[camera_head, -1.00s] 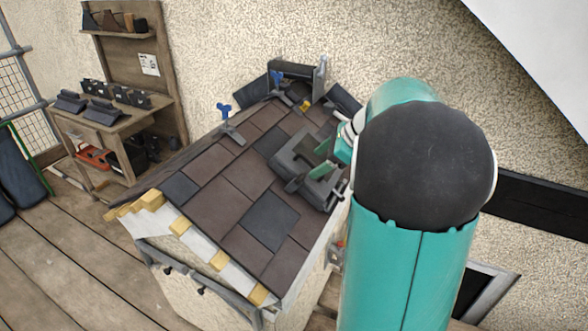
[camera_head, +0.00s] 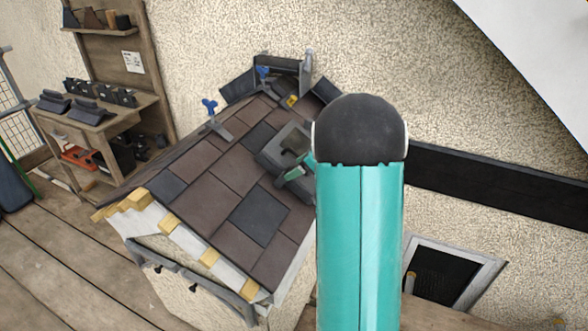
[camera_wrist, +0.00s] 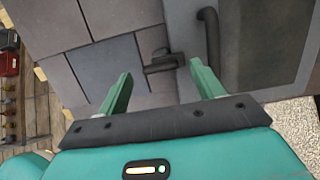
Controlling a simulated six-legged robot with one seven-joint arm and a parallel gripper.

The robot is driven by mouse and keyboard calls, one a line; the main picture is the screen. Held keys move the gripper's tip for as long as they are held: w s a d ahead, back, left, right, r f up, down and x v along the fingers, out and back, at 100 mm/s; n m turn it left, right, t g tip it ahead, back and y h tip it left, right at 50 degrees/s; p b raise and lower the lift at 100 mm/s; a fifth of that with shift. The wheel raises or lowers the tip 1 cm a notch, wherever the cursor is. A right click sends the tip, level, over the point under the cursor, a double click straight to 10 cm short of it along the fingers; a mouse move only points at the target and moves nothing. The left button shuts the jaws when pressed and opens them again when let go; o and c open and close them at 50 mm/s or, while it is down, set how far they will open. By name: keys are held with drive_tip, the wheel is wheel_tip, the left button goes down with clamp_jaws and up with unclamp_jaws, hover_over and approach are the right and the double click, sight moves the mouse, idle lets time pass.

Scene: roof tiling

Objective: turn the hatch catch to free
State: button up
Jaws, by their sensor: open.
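The grey roof hatch (camera_head: 269,158) sits in the tiled slope, partly hidden by my arm. In the wrist view the grey hatch frame (camera_wrist: 183,22) fills the upper right, with a dark curved handle (camera_wrist: 212,38) on it. The small dark catch (camera_wrist: 163,63) lies at the frame's lower left edge, its bar pointing roughly sideways over the tiles. My gripper (camera_wrist: 160,74) is open, its two green fingers one on each side of the catch in the picture. I cannot tell how far above the catch they are. A green finger (camera_head: 295,173) shows beside the hatch.
Brown and grey tiles (camera_head: 215,191) cover the slope. Blue-handled clamps (camera_head: 210,108) stand along the ridge. A wooden bench (camera_head: 88,115) with dark pieces stands at left. A dark opening (camera_head: 445,275) is in the wall at right. Plank floor (camera_head: 60,250) lies at lower left.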

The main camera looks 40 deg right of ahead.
drive_tip(key=shift+x, duration=0.95)
drive_tip(key=c, duration=1)
drive_tip(key=shift+n, duration=0.3)
drive_tip(key=shift+n+g+y, duration=0.15)
drive_tip(key=shift+n+g, duration=0.35)
drive_tip(key=shift+n, duration=2.5)
drive_tip(key=shift+n+g+y, duration=0.1)
drive_tip(key=shift+n+g, duration=0.4)
drive_tip(key=shift+n, duration=2.5)
drive_tip(key=shift+n+g+y, duration=0.15)
drive_tip(key=shift+n+g, duration=0.35)
drive_tip(key=shift+n, duration=2.5)
